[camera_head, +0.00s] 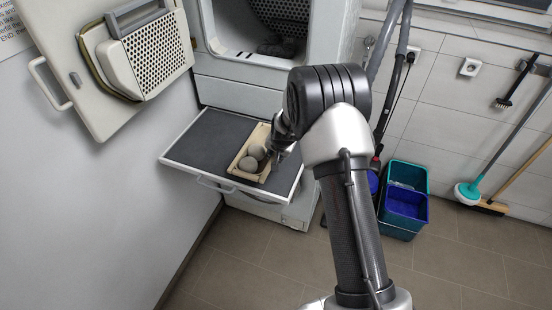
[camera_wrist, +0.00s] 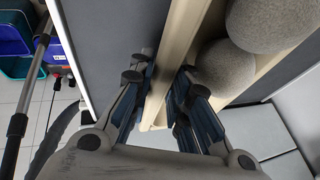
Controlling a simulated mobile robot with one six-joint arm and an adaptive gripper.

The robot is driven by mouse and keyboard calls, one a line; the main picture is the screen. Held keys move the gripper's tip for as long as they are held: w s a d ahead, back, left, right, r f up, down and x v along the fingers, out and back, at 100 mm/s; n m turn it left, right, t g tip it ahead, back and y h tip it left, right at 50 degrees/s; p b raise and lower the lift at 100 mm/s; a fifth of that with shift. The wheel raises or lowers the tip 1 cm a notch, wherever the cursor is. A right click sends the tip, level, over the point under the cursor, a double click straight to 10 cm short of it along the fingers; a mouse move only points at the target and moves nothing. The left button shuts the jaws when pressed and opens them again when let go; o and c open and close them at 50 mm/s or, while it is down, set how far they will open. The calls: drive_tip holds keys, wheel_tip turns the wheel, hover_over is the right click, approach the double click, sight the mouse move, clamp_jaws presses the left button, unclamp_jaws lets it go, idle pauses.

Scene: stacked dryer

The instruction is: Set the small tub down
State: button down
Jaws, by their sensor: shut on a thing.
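The small tub (camera_head: 262,132) is a beige, open, oblong box with grey balls (camera_head: 248,163) in it. In the head view it is over the right part of the dark pull-out shelf (camera_head: 208,142). I cannot tell whether its base touches the shelf. My gripper (camera_head: 279,157) is at the tub's right side. In the wrist view my gripper (camera_wrist: 163,82) has its fingers on either side of the tub's long wall (camera_wrist: 184,40), shut on it. Two large grey balls (camera_wrist: 262,22) show beside that wall. The tub's underside is hidden.
The dryer's open drum (camera_head: 270,30) is above the shelf, with dark cloth inside. Its door (camera_head: 110,60) hangs open at the left. Blue and teal buckets (camera_head: 405,200) stand on the floor at right. The shelf's left part is clear.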

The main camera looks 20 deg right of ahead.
drive_tip(key=shift+f, duration=0.8)
drive_tip(key=c, duration=1.5)
unclamp_jaws()
drive_tip(key=shift+f, duration=0.15)
